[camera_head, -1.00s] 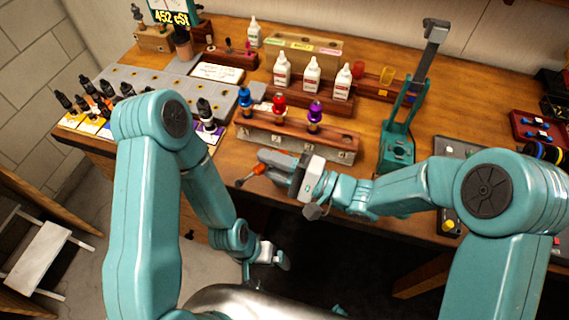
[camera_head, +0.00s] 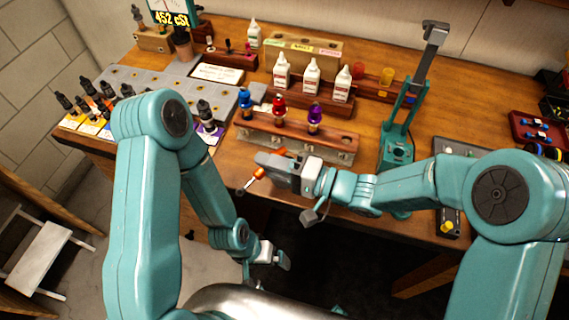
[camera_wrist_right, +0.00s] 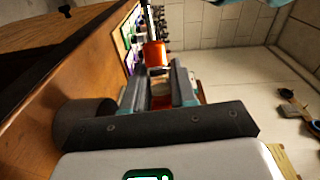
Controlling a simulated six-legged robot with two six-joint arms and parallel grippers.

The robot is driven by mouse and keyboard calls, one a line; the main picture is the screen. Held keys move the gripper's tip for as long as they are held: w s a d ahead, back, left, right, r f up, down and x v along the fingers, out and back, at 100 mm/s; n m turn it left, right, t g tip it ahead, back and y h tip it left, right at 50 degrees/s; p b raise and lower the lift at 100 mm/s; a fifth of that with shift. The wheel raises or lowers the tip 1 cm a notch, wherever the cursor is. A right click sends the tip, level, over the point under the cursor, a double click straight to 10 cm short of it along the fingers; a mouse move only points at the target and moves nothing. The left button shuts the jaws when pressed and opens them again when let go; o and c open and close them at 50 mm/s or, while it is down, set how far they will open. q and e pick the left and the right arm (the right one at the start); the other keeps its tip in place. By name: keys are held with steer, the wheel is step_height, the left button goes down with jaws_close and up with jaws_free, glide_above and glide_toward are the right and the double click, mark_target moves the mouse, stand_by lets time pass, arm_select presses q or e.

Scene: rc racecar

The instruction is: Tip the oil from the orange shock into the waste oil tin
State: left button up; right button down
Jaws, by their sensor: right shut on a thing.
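My right gripper (camera_head: 272,160) is shut on the orange shock (camera_head: 259,173), above the bench's front edge. The shock is tilted, its thin silver end pointing down and to the left. I cannot pick out the waste oil tin in either view. My left gripper (camera_head: 270,256) hangs low in front of the bench, apart from the shock; its jaws are too small to read.
A wooden rack (camera_head: 296,137) holds blue, red and purple shocks behind the right gripper. White bottles (camera_head: 312,75) stand behind it. A teal stand (camera_head: 397,145) rises to the right. Several dark shocks (camera_head: 100,90) stand at the left. A white stool (camera_head: 48,255) is on the floor.

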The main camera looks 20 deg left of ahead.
mark_target(274, 152)
steer(key=shift+w+r+n+h+p, duration=0.1)
steer(key=shift+r+n+h+p, duration=0.2)
steer(key=shift+r+n+p, duration=0.45)
steer(key=shift+d+r+n+h, duration=0.1)
steer(key=shift+n+h, duration=0.3)
steer(key=shift+n, duration=0.65)
steer(key=shift+w, duration=0.1)
steer(key=shift+w+d+r+n+t+h, duration=0.1)
steer(key=shift+w+r+n+t+h, duration=0.1)
steer(key=shift+r+n+t+h, duration=0.45)
steer(key=shift+w+d+r+n, duration=0.1)
steer(key=shift+r+n, duration=0.05)
steer(key=shift+n, duration=0.7)
steer(key=shift+w, duration=0.15)
